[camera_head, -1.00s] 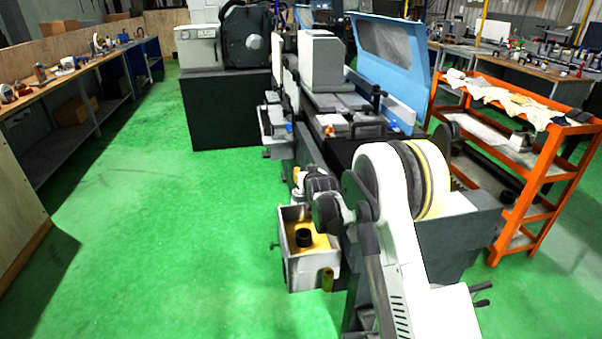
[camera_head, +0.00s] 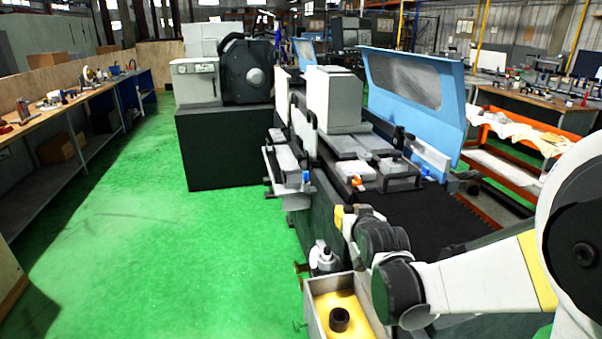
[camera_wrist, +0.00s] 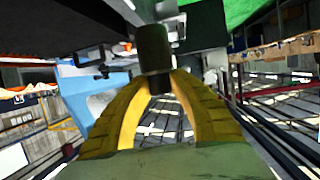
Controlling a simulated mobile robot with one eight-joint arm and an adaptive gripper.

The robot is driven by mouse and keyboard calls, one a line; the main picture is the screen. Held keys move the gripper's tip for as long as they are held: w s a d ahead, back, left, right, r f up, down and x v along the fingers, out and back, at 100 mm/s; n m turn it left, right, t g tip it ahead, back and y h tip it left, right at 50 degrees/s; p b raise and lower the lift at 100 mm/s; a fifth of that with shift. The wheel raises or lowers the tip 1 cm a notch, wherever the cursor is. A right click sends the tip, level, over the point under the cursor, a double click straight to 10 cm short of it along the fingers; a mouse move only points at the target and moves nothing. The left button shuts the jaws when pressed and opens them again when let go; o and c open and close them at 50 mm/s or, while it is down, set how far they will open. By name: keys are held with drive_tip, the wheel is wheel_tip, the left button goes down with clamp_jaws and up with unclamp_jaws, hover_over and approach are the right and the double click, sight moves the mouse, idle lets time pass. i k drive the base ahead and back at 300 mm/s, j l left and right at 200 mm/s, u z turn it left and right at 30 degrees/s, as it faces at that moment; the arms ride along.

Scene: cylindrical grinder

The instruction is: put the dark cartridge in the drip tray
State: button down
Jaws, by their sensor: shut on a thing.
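The dark cartridge (camera_wrist: 153,48), a dark olive-grey cylinder, shows in the wrist view between the yellow fingertips. My gripper (camera_wrist: 154,84) is shut on its near end, and the cartridge points away from the palm. In the head view my gripper (camera_head: 341,217) is mostly hidden behind my wrist, with a bit of yellow showing near the machine's front side. I cannot make out the cartridge there. A grey open box (camera_head: 311,312) with a yellow inside stands below my wrist and has a short dark hollow cylinder (camera_head: 340,319) in it. I cannot tell whether this box is the drip tray.
The grinder (camera_head: 335,105) with its blue guard (camera_head: 415,85) runs behind my arm. A small grey shelf unit (camera_head: 287,160) juts from its left side. An orange cart (camera_head: 505,160) stands at right. Green floor (camera_head: 180,250) at left is clear.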

sight(295, 181)
drive_tip(key=i+j+z, duration=0.1)
drive_tip(key=i+j, duration=0.2)
drive_tip(key=i+j+z, duration=0.15)
drive_tip(key=i+j, duration=0.2)
drive_tip(key=i+j+z, duration=0.1)
drive_tip(key=i+j, duration=0.2)
drive_tip(key=i+j+z, duration=0.1)
drive_tip(key=i+j, duration=0.15)
drive_tip(key=j, duration=0.2)
drive_tip(key=i+j+z, duration=0.15)
drive_tip(key=i+j, duration=0.15)
drive_tip(key=i+j+z, duration=0.1)
drive_tip(key=i+j, duration=0.15)
drive_tip(key=j, duration=0.3)
drive_tip(key=i+j+z, duration=0.1)
drive_tip(key=j, duration=0.35)
drive_tip(key=i+j+z, duration=0.15)
drive_tip(key=i+j, duration=0.15)
drive_tip(key=j, duration=0.15)
